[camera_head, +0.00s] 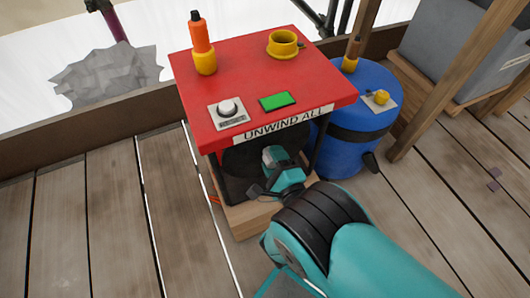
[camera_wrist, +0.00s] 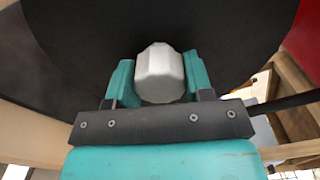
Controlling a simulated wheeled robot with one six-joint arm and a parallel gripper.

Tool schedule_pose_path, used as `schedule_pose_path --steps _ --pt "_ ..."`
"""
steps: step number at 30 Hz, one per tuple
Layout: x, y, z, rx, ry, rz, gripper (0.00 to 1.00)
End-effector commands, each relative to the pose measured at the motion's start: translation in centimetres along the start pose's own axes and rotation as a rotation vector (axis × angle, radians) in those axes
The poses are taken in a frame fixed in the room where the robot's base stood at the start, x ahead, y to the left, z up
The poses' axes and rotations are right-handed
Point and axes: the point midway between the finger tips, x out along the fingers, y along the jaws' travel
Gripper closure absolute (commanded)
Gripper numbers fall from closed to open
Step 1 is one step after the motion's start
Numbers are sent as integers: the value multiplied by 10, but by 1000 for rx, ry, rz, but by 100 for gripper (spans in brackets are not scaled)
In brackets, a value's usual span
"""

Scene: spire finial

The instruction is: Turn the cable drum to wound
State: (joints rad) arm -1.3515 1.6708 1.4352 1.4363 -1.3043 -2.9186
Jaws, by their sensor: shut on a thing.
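The cable drum (camera_wrist: 225,35) is a dark round disc that fills the upper part of the wrist view. In the head view the drum (camera_head: 238,160) sits under the red tabletop, partly hidden by my gripper and arm. A pale grey faceted knob (camera_wrist: 159,74) stands out from the drum's face. My gripper (camera_wrist: 158,85) has one teal finger on each side of the knob and is shut on it. In the head view my gripper (camera_head: 272,175) reaches in under the table's front edge. The drum's turn position cannot be told.
The red tabletop (camera_head: 240,85) carries an "UNWIND ALL" label (camera_head: 291,124), a white knob panel (camera_head: 229,112), a green-screened device (camera_head: 277,101), a yellow cup (camera_head: 283,44) and an orange bottle (camera_head: 201,45). A blue barrel (camera_head: 352,110) stands close on the right. The plank floor at left is clear.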

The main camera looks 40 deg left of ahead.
Motion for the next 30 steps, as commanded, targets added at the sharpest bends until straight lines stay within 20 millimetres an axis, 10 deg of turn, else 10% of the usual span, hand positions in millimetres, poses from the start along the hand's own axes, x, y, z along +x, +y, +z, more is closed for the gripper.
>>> schedule_pose_path --steps 20,21,23,30 --pt "-2 -6 -10 -57 18 -14 95" --pt "-2 -6 -10 -57 18 -14 44" --pt "-2 -6 -10 -57 18 -13 30" --pt "-3 -5 -10 -58 18 -10 27"
